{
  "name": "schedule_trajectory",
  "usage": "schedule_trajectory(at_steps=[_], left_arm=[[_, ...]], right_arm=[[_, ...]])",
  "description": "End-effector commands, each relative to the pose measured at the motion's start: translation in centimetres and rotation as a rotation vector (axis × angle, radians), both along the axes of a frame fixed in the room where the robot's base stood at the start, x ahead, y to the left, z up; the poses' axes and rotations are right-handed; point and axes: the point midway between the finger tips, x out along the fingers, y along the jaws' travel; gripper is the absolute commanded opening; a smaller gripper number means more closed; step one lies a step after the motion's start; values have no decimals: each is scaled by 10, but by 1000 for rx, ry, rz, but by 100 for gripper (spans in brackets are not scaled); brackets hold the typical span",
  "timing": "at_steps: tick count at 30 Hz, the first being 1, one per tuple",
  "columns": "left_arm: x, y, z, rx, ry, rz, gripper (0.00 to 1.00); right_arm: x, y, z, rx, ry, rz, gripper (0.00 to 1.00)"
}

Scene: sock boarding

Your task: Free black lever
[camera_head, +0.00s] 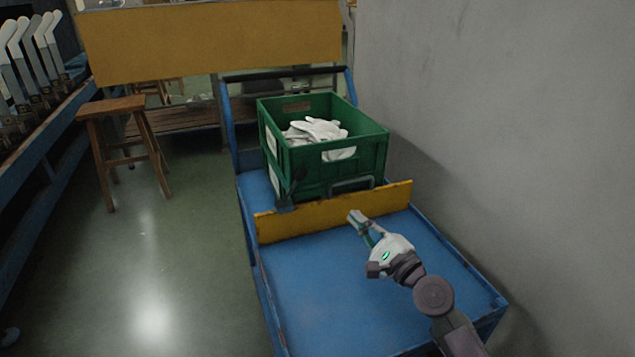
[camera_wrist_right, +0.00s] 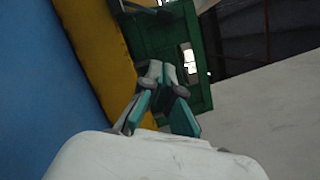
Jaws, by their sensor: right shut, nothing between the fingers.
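A dark lever (camera_head: 297,177) with a rounded black end stands at the left part of the yellow board (camera_head: 330,214), in front of the green crate (camera_head: 368,152). Its foot is near the board's top edge. My right gripper (camera_head: 357,217) is at the board's front face, right of the lever and apart from it. Its fingers are shut and empty. In the right wrist view the shut fingertips (camera_wrist_right: 165,75) point toward the green crate (camera_wrist_right: 203,100), beside the yellow board (camera_wrist_right: 105,50). My left gripper is out of view.
The crate holds white gloves or socks (camera_head: 316,131) and stands on a blue cart (camera_head: 330,285). A grey handle (camera_head: 351,184) is behind the board. A grey wall (camera_head: 500,130) borders the right. A wooden stool (camera_head: 118,106) and open floor lie left.

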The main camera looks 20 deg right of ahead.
Motion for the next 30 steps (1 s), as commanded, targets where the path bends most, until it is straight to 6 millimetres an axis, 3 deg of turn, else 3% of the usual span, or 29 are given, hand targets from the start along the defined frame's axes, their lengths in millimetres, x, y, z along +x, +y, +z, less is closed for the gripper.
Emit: schedule_trajectory(at_steps=[5, 18, 24, 30], left_arm=[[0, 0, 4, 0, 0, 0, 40], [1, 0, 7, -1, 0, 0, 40], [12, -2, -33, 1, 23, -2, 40], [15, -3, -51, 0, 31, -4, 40]], right_arm=[[16, 5, 5, 2, -3, -1, 0], [97, 34, 23, 1, -1, 2, 0], [105, 50, 32, 1, 0, 1, 0], [110, 58, 37, 1, 0, 1, 0]])
